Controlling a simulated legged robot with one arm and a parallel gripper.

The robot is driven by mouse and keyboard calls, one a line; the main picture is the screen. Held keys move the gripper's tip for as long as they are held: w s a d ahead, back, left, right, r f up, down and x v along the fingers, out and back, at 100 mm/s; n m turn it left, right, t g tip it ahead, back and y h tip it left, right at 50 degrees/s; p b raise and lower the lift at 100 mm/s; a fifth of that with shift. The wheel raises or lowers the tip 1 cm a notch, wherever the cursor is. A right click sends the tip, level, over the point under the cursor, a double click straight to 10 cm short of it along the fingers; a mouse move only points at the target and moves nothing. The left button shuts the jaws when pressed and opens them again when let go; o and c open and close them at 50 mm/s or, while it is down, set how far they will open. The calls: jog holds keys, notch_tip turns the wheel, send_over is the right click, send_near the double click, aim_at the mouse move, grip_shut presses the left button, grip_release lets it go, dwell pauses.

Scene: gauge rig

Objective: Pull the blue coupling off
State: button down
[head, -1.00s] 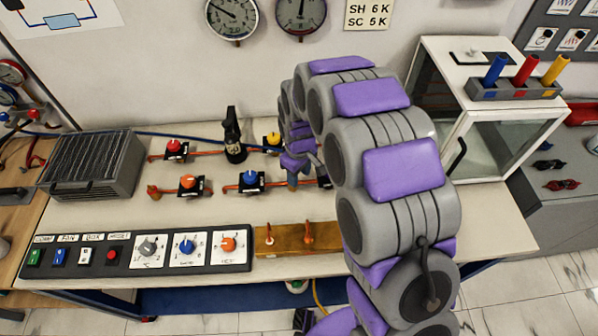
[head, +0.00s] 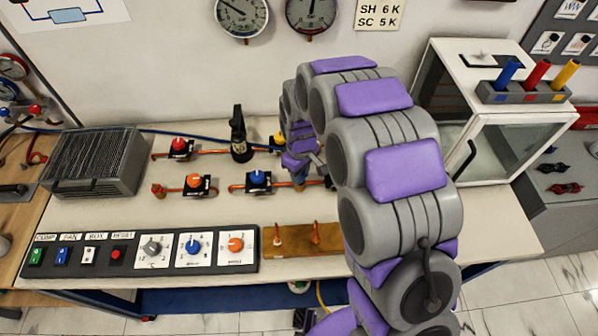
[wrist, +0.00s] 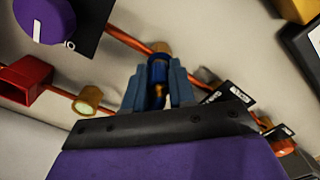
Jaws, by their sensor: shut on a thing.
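The blue coupling (wrist: 158,72) shows in the wrist view between the two blue-grey fingers of my gripper (wrist: 158,90). The fingers are shut on it. A brass-coloured end (wrist: 160,48) with a copper pipe lies just beyond it; I cannot tell whether the coupling touches that end. In the head view my gripper (head: 302,165) is low over the bench, right of the blue-knob valve (head: 258,180). The coupling is hard to make out there, and my arm hides part of that area.
A red-knob valve (head: 180,148), an orange-knob valve (head: 195,184) and a black upright part (head: 239,135) stand left of my gripper. A control panel (head: 140,252) runs along the front edge. A glass-fronted cabinet (head: 500,140) stands right. An open brass pipe end (wrist: 88,98) lies near my fingers.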

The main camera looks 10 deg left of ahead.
jog(key=shift+a+r, duration=0.1)
jog(key=shift+r, duration=0.15)
jog(key=shift+r+p, duration=1.1)
jog(key=shift+r, duration=1.15)
